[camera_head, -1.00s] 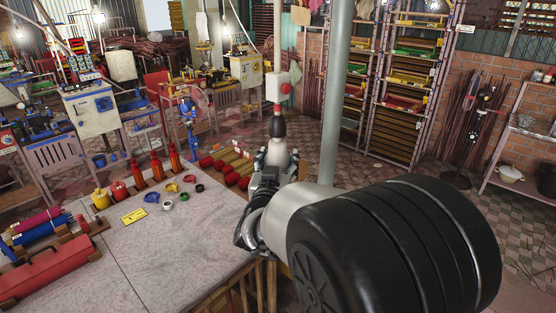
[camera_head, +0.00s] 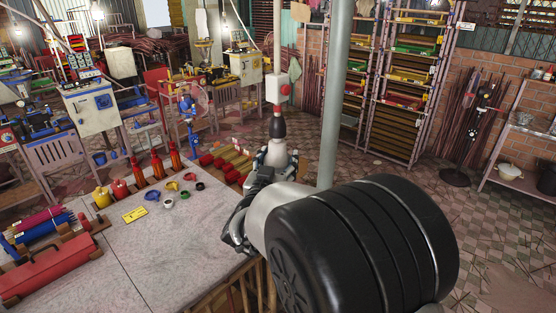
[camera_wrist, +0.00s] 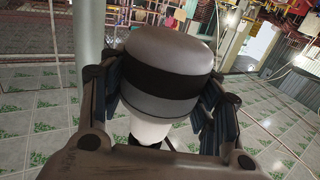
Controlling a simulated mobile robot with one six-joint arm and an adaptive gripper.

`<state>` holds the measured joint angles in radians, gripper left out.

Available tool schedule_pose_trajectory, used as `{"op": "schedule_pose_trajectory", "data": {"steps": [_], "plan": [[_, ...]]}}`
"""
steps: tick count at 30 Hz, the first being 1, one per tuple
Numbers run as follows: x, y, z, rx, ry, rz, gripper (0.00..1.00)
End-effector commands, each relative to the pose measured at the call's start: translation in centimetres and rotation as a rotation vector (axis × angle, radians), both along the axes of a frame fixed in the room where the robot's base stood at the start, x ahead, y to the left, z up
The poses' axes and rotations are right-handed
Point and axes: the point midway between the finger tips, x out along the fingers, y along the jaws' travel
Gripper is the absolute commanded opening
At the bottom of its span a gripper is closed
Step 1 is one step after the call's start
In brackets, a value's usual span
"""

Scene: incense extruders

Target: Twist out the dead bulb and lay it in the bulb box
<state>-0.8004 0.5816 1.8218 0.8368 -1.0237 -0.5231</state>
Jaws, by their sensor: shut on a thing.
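The pale bulb (camera_head: 278,146) stands upright under a black tapered socket (camera_head: 277,127), which hangs below a white box with a red button (camera_head: 277,90). My gripper (camera_head: 277,160) reaches it from below, with its fingers shut on the bulb's sides. In the wrist view my gripper (camera_wrist: 160,112) has a dark finger on each side of a rounded grey body with a black band and white lower part (camera_wrist: 165,128). Whether the bulb is still seated in the socket cannot be told. I cannot make out the bulb box.
A grey post (camera_head: 335,90) stands close to the right of the bulb. A pale worktable (camera_head: 95,255) at the lower left bears a red case (camera_head: 45,272), red bottles (camera_head: 157,167) and small coloured rings. Tall racks (camera_head: 405,85) stand behind; the tiled floor at right is open.

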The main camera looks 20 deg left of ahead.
Motion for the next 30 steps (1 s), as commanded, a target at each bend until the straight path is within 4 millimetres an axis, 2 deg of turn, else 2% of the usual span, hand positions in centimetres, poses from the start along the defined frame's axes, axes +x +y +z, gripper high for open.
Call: {"op": "schedule_pose_trajectory", "data": {"steps": [27, 28, 30], "plan": [[0.01, -0.08, 0.17, 0.001, -0.002, -0.114, 0.38], [0.01, -0.1, 0.14, 0.001, -0.002, -0.114, 0.59], [0.01, -0.09, 0.11, 0.001, -0.002, -0.113, 0.64]]}}
